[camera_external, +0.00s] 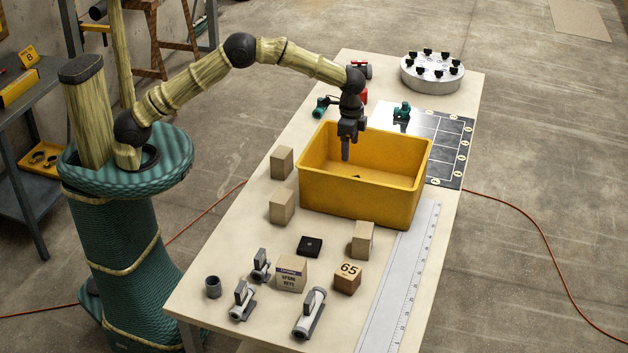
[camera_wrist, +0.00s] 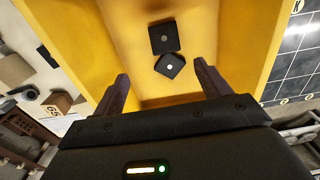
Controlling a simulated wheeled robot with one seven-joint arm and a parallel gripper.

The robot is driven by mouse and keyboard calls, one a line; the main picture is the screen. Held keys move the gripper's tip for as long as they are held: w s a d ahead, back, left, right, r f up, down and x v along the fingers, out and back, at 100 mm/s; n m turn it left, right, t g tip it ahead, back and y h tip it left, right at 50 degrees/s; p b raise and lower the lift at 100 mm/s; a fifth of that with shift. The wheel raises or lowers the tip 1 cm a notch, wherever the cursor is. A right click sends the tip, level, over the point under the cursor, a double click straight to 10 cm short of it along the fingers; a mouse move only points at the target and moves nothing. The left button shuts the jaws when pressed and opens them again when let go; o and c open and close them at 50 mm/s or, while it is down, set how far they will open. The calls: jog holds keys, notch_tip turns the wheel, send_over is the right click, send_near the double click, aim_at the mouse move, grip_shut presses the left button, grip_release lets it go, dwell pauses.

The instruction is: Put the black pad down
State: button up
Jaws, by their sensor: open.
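Two black pads, each with a light dot, lie in the yellow bin in the wrist view: an upper pad (camera_wrist: 163,38) and a lower, turned pad (camera_wrist: 171,67), close together. In the outside view only a small dark bit shows inside the yellow bin (camera_external: 358,205). A third black pad (camera_external: 310,247) lies flat on the table in front of the bin. My gripper (camera_external: 346,158) points down over the left part of the bin. In the wrist view my gripper (camera_wrist: 161,76) has its fingers wide apart with nothing held between them.
Wooden blocks (camera_external: 281,207) stand left of and before the bin. A spare-keys box (camera_external: 291,273), a 65 block (camera_external: 347,278) and pipe fittings (camera_external: 311,312) stand nearer. A long ruler (camera_external: 400,275) lies at right. Behind are a dark grid board (camera_external: 450,140) and a round grey fixture (camera_external: 432,75).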

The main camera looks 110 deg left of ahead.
jog(key=s+d+r+t, duration=0.1)
jog(key=s+d+r, duration=0.25)
jog(key=d, duration=0.45)
jog(key=s+d+r, duration=0.2)
jog(key=s+d, duration=0.3)
jog(key=d, duration=0.3)
jog(key=s+d, duration=0.5)
jog(key=s, duration=0.5)
jog(key=s+d+t, duration=0.1)
jog(key=s+d, duration=0.4)
jog(key=s, duration=0.4)
jog(key=shift+s+f+t, duration=0.3)
jog(key=shift+s+f, duration=0.1)
jog(key=shift+f, duration=0.05)
jog(key=s+b+x, duration=0.1)
jog(key=b+x, duration=0.3)
jog(key=s+b+x, duration=0.1)
jog(key=b+x, duration=0.4)
jog(key=s+b+x, duration=0.1)
jog(key=b+x, duration=0.3)
jog(key=shift+f+b, duration=0.35)
jog(key=shift+f, duration=0.15)
jog(key=shift+r, duration=0.15)
